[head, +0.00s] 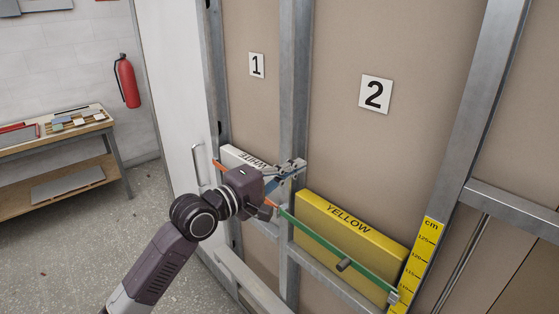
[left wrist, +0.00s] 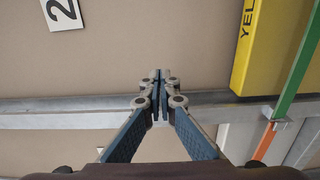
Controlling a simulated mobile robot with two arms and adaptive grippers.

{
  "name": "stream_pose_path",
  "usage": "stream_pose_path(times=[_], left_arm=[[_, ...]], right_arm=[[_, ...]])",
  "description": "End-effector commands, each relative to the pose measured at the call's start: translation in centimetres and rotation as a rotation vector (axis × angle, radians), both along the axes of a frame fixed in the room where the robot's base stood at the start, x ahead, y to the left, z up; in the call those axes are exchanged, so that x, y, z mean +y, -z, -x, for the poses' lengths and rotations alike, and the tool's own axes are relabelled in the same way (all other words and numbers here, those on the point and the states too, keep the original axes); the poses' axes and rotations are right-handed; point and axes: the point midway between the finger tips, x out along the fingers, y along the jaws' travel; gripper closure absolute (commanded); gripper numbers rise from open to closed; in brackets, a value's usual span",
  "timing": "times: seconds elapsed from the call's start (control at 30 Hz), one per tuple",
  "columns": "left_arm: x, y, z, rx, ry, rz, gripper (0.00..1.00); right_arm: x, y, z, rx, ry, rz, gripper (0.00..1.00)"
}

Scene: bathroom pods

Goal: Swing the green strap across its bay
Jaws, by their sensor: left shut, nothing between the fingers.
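The green strap (head: 318,238) spans bay 2 in the head view, slanting down to the right across the front of the yellow box (head: 330,214). A dark knob (head: 344,265) sticks out from it, and its right end meets a small metal bracket (head: 393,297) by the ruler. The strap also shows at the right of the left wrist view (left wrist: 297,78). My left gripper (head: 301,164) is shut and empty in front of the post between the bays, above the strap's left end and apart from it. My right gripper is out of view.
An orange strap (head: 221,167) crosses bay 1 by the white box (head: 236,155), partly hidden by my left arm. Metal posts (head: 289,100) frame the bays. A yellow ruler (head: 424,250) stands at right. A workbench (head: 60,143) is at far left.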

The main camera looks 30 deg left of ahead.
Motion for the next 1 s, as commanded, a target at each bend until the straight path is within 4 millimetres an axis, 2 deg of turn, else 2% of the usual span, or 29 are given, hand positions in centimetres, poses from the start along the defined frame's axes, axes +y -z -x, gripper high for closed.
stream_pose_path(times=[0.27, 1.0], left_arm=[[0.1, 0.0, 0.2, 0.000, 0.000, 0.000, 1.00], [2.6, 0.1, 6.9, 0.001, -0.001, 0.000, 1.00]], right_arm=[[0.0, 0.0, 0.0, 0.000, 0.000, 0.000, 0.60], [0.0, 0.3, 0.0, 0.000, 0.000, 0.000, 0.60]])
